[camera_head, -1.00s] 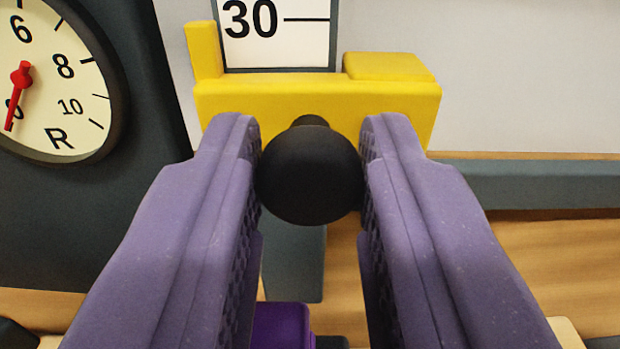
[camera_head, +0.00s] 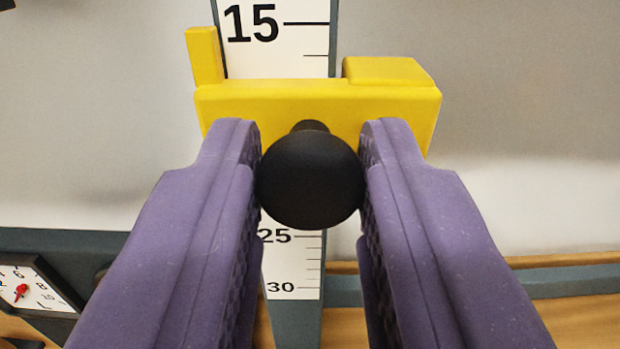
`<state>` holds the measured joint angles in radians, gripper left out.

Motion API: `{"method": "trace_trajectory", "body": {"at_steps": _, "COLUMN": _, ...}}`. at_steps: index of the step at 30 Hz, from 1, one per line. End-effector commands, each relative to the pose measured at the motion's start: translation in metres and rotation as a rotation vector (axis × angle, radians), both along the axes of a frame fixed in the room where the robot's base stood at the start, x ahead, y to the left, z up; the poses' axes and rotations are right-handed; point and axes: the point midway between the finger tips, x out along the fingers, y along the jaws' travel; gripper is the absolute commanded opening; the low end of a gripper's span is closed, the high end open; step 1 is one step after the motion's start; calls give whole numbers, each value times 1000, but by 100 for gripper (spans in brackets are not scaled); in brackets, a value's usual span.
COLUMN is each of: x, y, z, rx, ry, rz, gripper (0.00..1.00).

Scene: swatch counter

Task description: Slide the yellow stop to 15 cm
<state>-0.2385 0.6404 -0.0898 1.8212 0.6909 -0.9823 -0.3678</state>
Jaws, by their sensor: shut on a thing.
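The yellow stop (camera_head: 285,105) sits across the upright white scale (camera_head: 278,50), with a raised tab at its left and a block at its right. Its black round knob (camera_head: 311,180) faces me. My gripper (camera_head: 310,170) has its two purple fingers shut on the knob, one on each side. The 15 mark (camera_head: 250,23) shows a little above the stop's top edge, with a shorter line between them. The 25 and 30 marks (camera_head: 279,288) show below the knob. The stretch of scale behind the stop and knob is hidden.
A dial with a red pointer (camera_head: 21,291) is at the lower left, on a dark panel. A grey rail (camera_head: 570,280) and wooden surface (camera_head: 580,315) are at the lower right. The pale wall beside the scale is clear.

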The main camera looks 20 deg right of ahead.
Motion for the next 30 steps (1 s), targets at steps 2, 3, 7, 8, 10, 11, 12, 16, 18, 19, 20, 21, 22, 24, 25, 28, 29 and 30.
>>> {"method": "trace_trajectory", "body": {"at_steps": 2, "x": 0, "y": 0, "z": 0, "rx": 0, "ry": 0, "rz": 1, "gripper": 0}}
{"method": "trace_trajectory", "body": {"at_steps": 3, "x": 0, "y": 0, "z": 0, "rx": 0, "ry": 0, "rz": 1, "gripper": 0}}
{"method": "trace_trajectory", "body": {"at_steps": 7, "x": 0, "y": 0, "z": 0, "rx": 0, "ry": 0, "rz": 1, "gripper": 36}}
{"method": "trace_trajectory", "body": {"at_steps": 8, "x": 0, "y": 0, "z": 0, "rx": 0, "ry": 0, "rz": 1, "gripper": 43}}
{"method": "trace_trajectory", "body": {"at_steps": 10, "x": 0, "y": 0, "z": -1, "rx": 0, "ry": 1, "rz": 1, "gripper": 53}}
{"method": "trace_trajectory", "body": {"at_steps": 11, "x": 0, "y": 0, "z": -1, "rx": 0, "ry": 1, "rz": 1, "gripper": 53}}
{"method": "trace_trajectory", "body": {"at_steps": 12, "x": 0, "y": 0, "z": -1, "rx": 0, "ry": 1, "rz": 1, "gripper": 53}}
{"method": "trace_trajectory", "body": {"at_steps": 16, "x": 0, "y": 0, "z": -1, "rx": 0, "ry": 1, "rz": 1, "gripper": 53}}
{"method": "trace_trajectory", "body": {"at_steps": 18, "x": -1, "y": 1, "z": -1, "rx": 0, "ry": 1, "rz": 1, "gripper": 53}}
{"method": "trace_trajectory", "body": {"at_steps": 19, "x": -2, "y": 2, "z": -1, "rx": 1, "ry": 2, "rz": 1, "gripper": 53}}
{"method": "trace_trajectory", "body": {"at_steps": 20, "x": -5, "y": 3, "z": -1, "rx": 1, "ry": 3, "rz": 1, "gripper": 53}}
{"method": "trace_trajectory", "body": {"at_steps": 21, "x": -9, "y": 5, "z": -1, "rx": 1, "ry": 4, "rz": 2, "gripper": 53}}
{"method": "trace_trajectory", "body": {"at_steps": 22, "x": -13, "y": 7, "z": 0, "rx": 0, "ry": 3, "rz": 2, "gripper": 53}}
{"method": "trace_trajectory", "body": {"at_steps": 24, "x": -26, "y": 12, "z": 1, "rx": 0, "ry": 3, "rz": 3, "gripper": 53}}
{"method": "trace_trajectory", "body": {"at_steps": 25, "x": -31, "y": 14, "z": 1, "rx": 1, "ry": 3, "rz": 2, "gripper": 53}}
{"method": "trace_trajectory", "body": {"at_steps": 28, "x": -49, "y": 21, "z": 1, "rx": 0, "ry": 2, "rz": 3, "gripper": 53}}
{"method": "trace_trajectory", "body": {"at_steps": 29, "x": -53, "y": 23, "z": 0, "rx": 0, "ry": 3, "rz": 3, "gripper": 53}}
{"method": "trace_trajectory", "body": {"at_steps": 30, "x": -59, "y": 25, "z": 0, "rx": 0, "ry": 2, "rz": 2, "gripper": 53}}
